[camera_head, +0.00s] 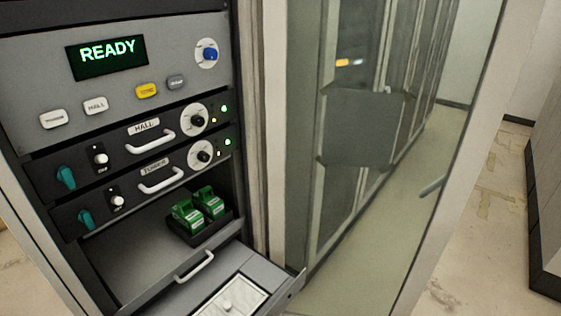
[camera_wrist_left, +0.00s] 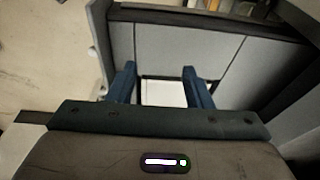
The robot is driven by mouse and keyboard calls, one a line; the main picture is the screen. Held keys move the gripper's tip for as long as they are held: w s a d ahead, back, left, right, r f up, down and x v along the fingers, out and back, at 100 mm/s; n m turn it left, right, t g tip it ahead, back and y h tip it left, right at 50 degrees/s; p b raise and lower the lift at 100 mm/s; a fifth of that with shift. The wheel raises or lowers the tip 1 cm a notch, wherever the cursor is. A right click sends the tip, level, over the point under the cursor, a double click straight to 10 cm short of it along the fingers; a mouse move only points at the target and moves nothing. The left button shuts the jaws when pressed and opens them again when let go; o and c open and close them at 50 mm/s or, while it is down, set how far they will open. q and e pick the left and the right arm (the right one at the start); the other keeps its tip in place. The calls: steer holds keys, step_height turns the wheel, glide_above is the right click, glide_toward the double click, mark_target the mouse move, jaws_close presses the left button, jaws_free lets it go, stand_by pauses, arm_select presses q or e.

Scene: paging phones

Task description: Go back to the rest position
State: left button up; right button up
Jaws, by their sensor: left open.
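My left gripper (camera_wrist_left: 160,80) shows in the left wrist view with its two blue fingers apart and nothing between them. Beyond the fingers is a grey surface with a white panel (camera_wrist_left: 163,93) in it. My left gripper is not in the head view, and neither is my right gripper. In the head view the rack (camera_head: 135,85) stands at the left, with a green READY display (camera_head: 108,52).
Two black units, marked HALL (camera_head: 143,127) and a second label (camera_head: 154,167), have white handles and knobs. Below, two green items (camera_head: 199,208) sit in a black holder. A drawer (camera_head: 190,290) is pulled out. A glass door (camera_head: 375,130) stands open at the right.

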arm_select(q)
steer(key=s+a+r+n+t+y, duration=0.1)
steer(key=s+a+r+n+y, duration=0.15)
steer(key=s+n, duration=0.7)
steer(key=s+a+f+m+g+b, duration=0.1)
steer(key=s+a+f, duration=0.1)
steer(key=f, duration=1.3)
steer(key=s+a+f+m+b, duration=0.1)
steer(key=f+m, duration=0.1)
steer(key=f, duration=1.4)
steer(key=s+a+f+g+b, duration=0.1)
steer(key=s+f, duration=1.8)
steer(key=f, duration=0.2)
steer(key=shift+a+f+b, duration=0.15)
steer(key=shift+f+b, duration=0.25)
steer(key=shift+n, duration=0.25)
